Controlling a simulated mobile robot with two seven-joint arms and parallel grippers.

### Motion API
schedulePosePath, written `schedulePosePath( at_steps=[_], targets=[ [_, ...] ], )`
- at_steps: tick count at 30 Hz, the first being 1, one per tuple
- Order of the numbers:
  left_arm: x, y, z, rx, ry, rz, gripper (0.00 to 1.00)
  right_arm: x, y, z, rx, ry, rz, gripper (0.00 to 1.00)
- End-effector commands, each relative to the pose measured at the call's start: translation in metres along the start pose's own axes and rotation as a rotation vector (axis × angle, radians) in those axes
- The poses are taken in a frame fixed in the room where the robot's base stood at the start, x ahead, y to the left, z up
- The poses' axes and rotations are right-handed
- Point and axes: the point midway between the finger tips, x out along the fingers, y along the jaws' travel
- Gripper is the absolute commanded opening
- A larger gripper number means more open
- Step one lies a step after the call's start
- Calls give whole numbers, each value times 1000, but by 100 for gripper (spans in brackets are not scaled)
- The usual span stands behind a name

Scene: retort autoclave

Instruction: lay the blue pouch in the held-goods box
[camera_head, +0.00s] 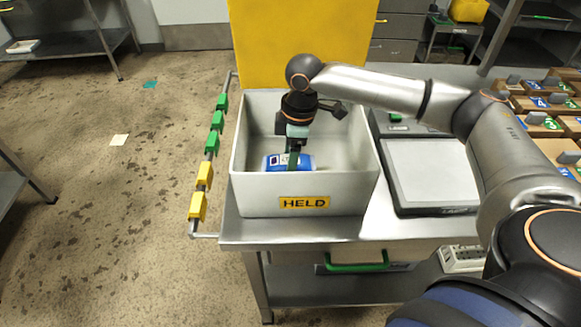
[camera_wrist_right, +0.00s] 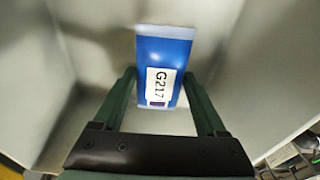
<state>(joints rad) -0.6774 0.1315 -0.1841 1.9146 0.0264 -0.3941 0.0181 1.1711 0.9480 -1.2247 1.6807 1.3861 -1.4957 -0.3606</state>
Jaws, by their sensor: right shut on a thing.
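The blue pouch (camera_head: 275,162) is inside the grey box labelled HELD (camera_head: 252,200), low between its walls. In the right wrist view the blue pouch (camera_wrist_right: 165,55) carries a white label reading G217 and lies between the two dark green fingers. My right gripper (camera_head: 293,160) points down into the box and is shut on the pouch; it also shows in the right wrist view (camera_wrist_right: 160,92). The box's front wall hides the pouch's underside, so I cannot tell whether it touches the floor of the box. My left gripper is not in view.
The box stands on a metal table (camera_head: 350,232). A flat grey scale (camera_head: 432,172) is to its right, and brown bins with tags (camera_head: 545,125) are farther right. A rail with green and yellow clips (camera_head: 212,143) runs along the left. A yellow panel (camera_head: 300,40) stands behind.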

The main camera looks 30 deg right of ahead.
Motion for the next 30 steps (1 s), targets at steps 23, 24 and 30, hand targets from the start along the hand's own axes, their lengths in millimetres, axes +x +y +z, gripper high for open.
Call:
schedulePosePath(
  at_steps=[23, 24, 30],
  targets=[
    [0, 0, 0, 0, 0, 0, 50, 31, 0, 4, 0, -1, -1, 99],
    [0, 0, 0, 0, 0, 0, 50, 31, 0, 4, 0, -1, -1, 100],
    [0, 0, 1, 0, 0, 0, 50, 31, 0, 4, 0, -1, -1, 100]
  ],
)
